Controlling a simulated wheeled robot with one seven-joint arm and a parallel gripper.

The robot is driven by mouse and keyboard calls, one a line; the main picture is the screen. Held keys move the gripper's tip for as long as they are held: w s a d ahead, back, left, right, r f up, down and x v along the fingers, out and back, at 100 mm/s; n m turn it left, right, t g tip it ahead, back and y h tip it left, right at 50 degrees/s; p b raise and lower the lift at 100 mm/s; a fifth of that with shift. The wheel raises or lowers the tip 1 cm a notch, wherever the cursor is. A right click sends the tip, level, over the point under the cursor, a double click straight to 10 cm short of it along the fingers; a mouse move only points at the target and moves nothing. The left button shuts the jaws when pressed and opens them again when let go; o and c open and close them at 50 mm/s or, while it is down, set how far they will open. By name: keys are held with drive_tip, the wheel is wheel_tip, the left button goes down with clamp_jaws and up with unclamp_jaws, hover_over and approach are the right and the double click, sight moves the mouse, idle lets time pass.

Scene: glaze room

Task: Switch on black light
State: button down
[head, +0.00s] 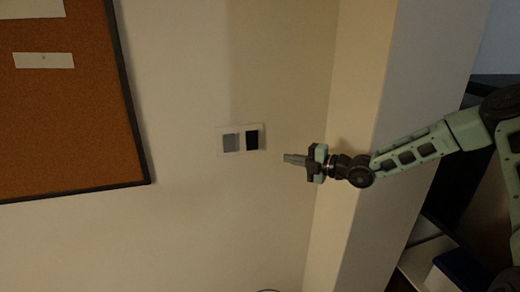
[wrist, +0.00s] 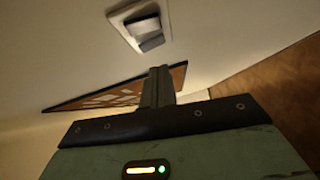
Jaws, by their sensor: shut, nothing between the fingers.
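A black switch (head: 252,140) sits beside a grey switch (head: 231,143) in one pale wall plate (head: 221,131). The black switch is on the right. The plate also shows at the top of the wrist view (wrist: 118,16), where I cannot clearly tell the two switches apart. My gripper (head: 287,158) is to the right of the plate and slightly lower in the head view, apart from the black switch. Its fingers are shut and empty, and they point towards the wall in the wrist view (wrist: 160,72).
A cork board (head: 70,115) with a dark frame and pinned papers hangs left of the plate. A wall corner or pillar (head: 365,70) stands to the right, behind my arm. Dark shelving (head: 440,245) is at the lower right. The wall around the plate is bare.

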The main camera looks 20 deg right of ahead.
drive_tip(key=p, duration=0.4)
approach(251, 149)
drive_tip(key=a, duration=0.4)
drive_tip(key=shift+w+a+f+p, duration=0.15)
drive_tip(key=shift+w+p, duration=0.8)
drive_tip(key=shift+w, duration=1.1)
drive_tip(key=shift+w+f+b, duration=0.25)
drive_tip(key=shift+f+b, duration=0.1)
drive_tip(key=shift+b, duration=0.6)
drive_tip(key=shift+r, duration=0.2)
